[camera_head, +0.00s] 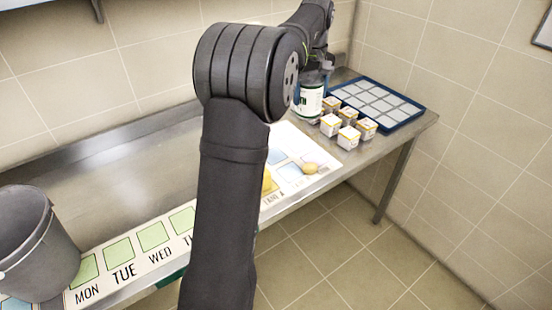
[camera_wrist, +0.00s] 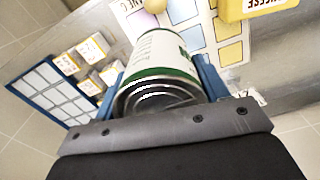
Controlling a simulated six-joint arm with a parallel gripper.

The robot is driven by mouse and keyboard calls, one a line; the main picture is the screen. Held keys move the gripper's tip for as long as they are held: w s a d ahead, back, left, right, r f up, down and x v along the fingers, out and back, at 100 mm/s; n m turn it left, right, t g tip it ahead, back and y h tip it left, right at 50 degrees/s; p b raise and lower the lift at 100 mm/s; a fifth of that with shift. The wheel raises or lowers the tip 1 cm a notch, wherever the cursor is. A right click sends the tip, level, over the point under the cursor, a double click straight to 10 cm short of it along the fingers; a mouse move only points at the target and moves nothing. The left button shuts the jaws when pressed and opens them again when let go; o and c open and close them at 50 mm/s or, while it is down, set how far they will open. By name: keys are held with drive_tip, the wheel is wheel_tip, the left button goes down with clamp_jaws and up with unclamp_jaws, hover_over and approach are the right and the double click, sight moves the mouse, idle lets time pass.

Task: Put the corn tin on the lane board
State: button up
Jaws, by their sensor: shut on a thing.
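My gripper (camera_wrist: 178,82) has blue fingers and is shut on a tin (camera_wrist: 158,55), one finger on each side. The tin has a white label with a green band; I cannot read its name. In the head view the tin (camera_head: 310,102) is at the far right end of the counter, beside small boxes; I cannot tell whether it touches the counter. The white lane board (camera_head: 292,158) with coloured squares lies nearer, partly hidden by my arm. It also shows beyond the tin in the wrist view (camera_wrist: 213,42). A yellow rounded item (camera_head: 310,168) rests on it.
Several small white-and-yellow boxes (camera_head: 348,137) stand beside a blue-rimmed tray (camera_head: 384,100) with pale squares. A yellow cheese block (camera_wrist: 258,8) is at the lane board. A weekday board (camera_head: 140,255) with green squares and a grey bucket (camera_head: 35,245) are at left. The back-left counter (camera_head: 110,190) is bare.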

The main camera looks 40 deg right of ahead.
wheel_tip(320, 180, down, 9)
drive_tip(key=shift+w+a+f, duration=0.55)
drive_tip(key=shift+w+f, duration=1.25)
drive_tip(key=shift+w, duration=0.1)
drive_tip(key=shift+w+a+f, duration=0.5)
drive_tip(key=shift+w+f, duration=1.35)
drive_tip(key=shift+w+a+f, duration=0.55)
drive_tip(key=shift+w+f, duration=1.25)
drive_tip(key=shift+w, duration=0.1)
drive_tip(key=o, duration=1.3)
drive_tip(key=shift+f, duration=0.2)
drive_tip(key=shift+r, duration=0.1)
wheel_tip(320, 180, up, 12)
drive_tip(key=shift+r, duration=0.1)
